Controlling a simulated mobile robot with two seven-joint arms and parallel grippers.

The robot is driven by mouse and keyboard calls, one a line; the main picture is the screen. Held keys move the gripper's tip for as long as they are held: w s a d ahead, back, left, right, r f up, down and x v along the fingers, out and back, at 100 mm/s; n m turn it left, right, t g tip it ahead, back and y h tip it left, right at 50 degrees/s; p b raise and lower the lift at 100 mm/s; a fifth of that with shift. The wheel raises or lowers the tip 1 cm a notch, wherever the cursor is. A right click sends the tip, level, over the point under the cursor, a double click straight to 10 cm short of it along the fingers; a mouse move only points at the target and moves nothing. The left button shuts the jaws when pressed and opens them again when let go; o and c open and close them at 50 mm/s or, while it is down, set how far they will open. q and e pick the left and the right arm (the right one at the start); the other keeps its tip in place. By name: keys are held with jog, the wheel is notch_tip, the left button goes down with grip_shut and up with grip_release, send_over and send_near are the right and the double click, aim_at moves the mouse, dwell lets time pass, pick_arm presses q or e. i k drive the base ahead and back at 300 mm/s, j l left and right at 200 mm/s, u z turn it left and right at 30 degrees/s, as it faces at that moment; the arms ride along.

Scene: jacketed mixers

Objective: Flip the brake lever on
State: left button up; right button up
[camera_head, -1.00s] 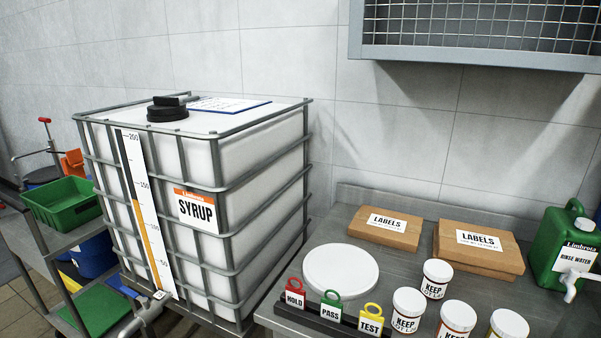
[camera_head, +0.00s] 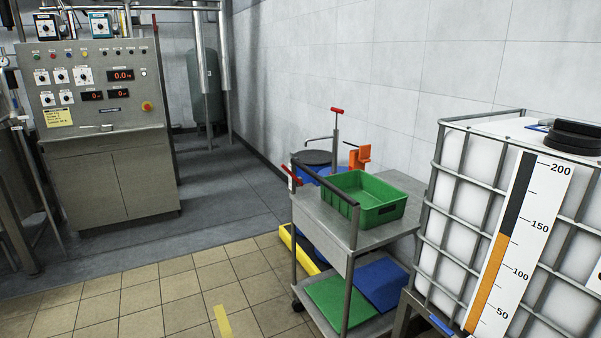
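I cannot read the label or tell which setting the lever is in. The trolley stands on the tiled floor, and a dark wheel (camera_head: 298,305) shows under its left side. Neither of my grippers is in view.
A green crate (camera_head: 364,197) sits on the trolley's top. A white caged tank (camera_head: 478,190) stands close on its right. Behind it are a red-handled pump (camera_head: 336,122) and blue drum. A control cabinet (camera_head: 105,130) stands at left.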

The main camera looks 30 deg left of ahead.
aim_at(283, 167)
jog(key=i+j+u, duration=0.25)
jog(key=j, duration=0.35)
jog(key=i+j+u, duration=0.2)
jog(key=i+j, duration=0.15)
jog(key=j, duration=0.15)
jog(key=i+j+u, duration=0.25)
jog(key=j, duration=0.25)
jog(key=i, duration=0.1)
